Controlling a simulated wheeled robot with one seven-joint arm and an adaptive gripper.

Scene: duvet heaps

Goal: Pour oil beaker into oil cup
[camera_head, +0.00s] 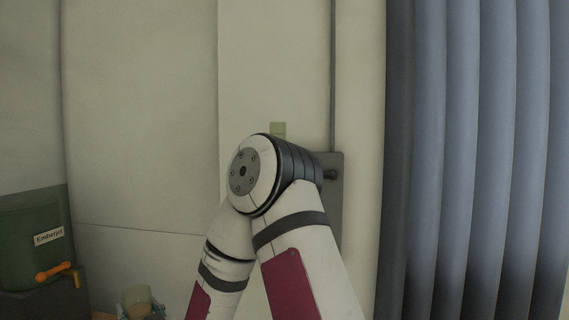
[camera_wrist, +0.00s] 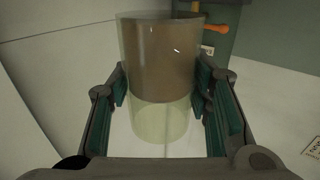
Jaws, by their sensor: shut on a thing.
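In the wrist view my gripper (camera_wrist: 160,92) is shut on a clear, yellowish beaker (camera_wrist: 160,125), with its dark green pads on either side. A brown content (camera_wrist: 165,60) fills the upper part of the beaker as pictured, and the lower part looks clear. I cannot tell the beaker's tilt from this view. I cannot make out a separate oil cup in either view.
A dark green tank (camera_head: 30,250) with a label and an orange tap (camera_head: 54,271) stands at the left in the head view. The tank (camera_wrist: 275,35) also shows top right in the wrist view. A grey-blue curtain (camera_head: 470,150) hangs at the right, beside a pale wall.

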